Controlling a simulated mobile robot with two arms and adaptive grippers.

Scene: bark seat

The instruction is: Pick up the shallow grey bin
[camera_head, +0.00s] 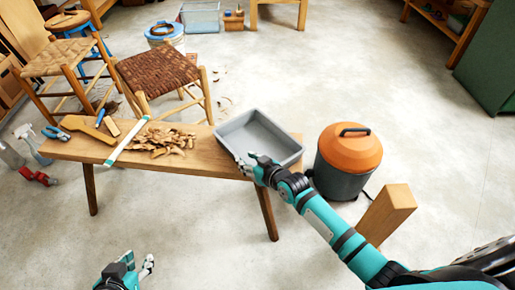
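The shallow grey bin (284,160) is a rectangular open tray at the right end of a wooden bench (205,158). It looks empty. My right gripper (247,162) is at the bin's near left rim, with its fingers around or right beside that wall. The wrist and fingers hide part of the near side, and I cannot tell whether the fingers press on the rim. My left gripper (142,266) is low at the bottom of the view, away from the bench, with its fingers apart and nothing between them.
Wood shavings (168,141), a green-white strip (127,143) and hand tools lie on the bench's left part. An orange-lidded vacuum (350,150) stands close right of the bin, with a wooden post (388,212) nearer. A woven stool (158,72) stands behind the bench. Floor on the right is open.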

